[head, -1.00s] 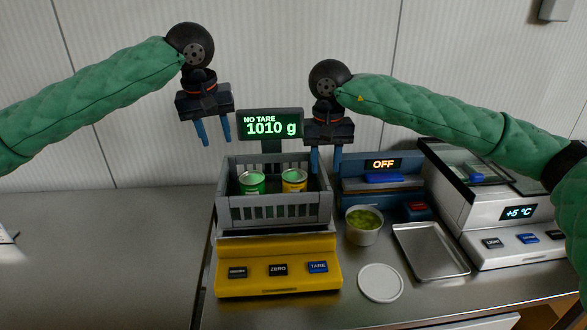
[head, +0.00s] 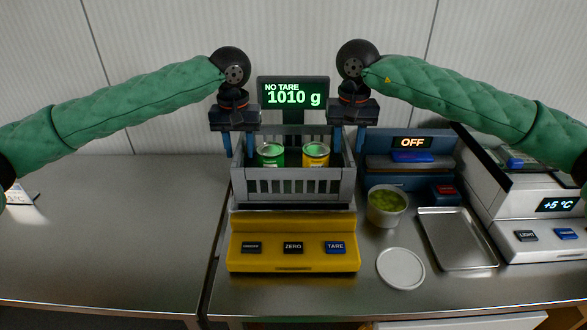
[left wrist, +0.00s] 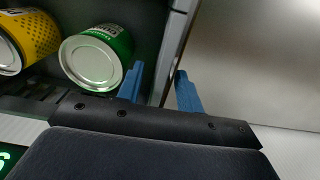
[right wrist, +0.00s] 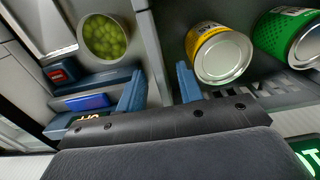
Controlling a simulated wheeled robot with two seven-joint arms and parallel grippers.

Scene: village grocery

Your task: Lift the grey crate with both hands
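The grey crate (head: 292,188) stands upright on the yellow scale (head: 292,222). A green can (head: 270,156) and a yellow can (head: 316,156) stand inside it. My left gripper (head: 238,147) is open at the crate's left wall. In the left wrist view the wall (left wrist: 176,45) runs between its spread fingers (left wrist: 160,88). My right gripper (head: 349,147) is open at the right wall. In the right wrist view this wall (right wrist: 150,45) lies between its fingers (right wrist: 160,88). How deep the fingers reach is hard to tell.
The scale's display (head: 293,95) behind the crate reads 1010 g. To the right are a tub of green olives (head: 387,205), a white lid (head: 400,268), a metal tray (head: 455,240), a blue device (head: 410,165) and a white device (head: 545,235). The counter at left is mostly clear.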

